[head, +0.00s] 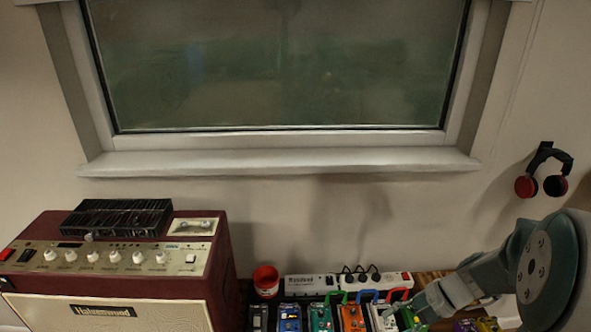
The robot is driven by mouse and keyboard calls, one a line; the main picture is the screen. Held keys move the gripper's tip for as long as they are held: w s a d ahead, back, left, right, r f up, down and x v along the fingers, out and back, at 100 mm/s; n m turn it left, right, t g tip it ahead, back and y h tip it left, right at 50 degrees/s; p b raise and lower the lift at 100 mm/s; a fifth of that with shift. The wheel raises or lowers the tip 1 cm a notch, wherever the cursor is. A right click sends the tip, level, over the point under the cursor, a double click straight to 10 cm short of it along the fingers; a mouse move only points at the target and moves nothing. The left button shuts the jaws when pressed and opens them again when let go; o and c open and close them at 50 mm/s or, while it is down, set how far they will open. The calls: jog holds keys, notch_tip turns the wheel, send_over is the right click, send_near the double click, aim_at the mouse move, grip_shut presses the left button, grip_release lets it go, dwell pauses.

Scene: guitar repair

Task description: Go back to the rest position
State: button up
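My arm comes in from the lower right of the head view, and my gripper (425,304) is low over the right part of a row of small guitar pedals. Its fingers are small and partly blend with the pedals behind them, so I cannot tell whether they are open or hold anything. Among the pedals are a blue one (290,318), a green one (320,317) and an orange one (352,317). Coloured cables arch over several pedals at the right. The lower parts of the pedals are cut off by the frame.
A dark red amplifier (222,275) stands at the left with a black slotted box (117,217) on top. A red cup (265,282) and a white power strip (312,283) are behind the pedals. Headphones (545,170) hang on the wall at right. A window (280,160) is above.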

jog(key=s+a+r+n+t+h, duration=0.2)
jog(key=s+r+n+h, duration=0.2)
jog(key=s+r, duration=0.2)
jog(key=s+a+r+n+t+h, duration=0.3)
jog(key=s+r+n+h, duration=0.1)
jog(key=r, duration=0.5)
jog(key=shift+s+a+r+n+t+h, duration=0.25)
jog(key=shift+s+r+n+t+h, duration=0.05)
jog(key=shift+s+n, duration=0.55)
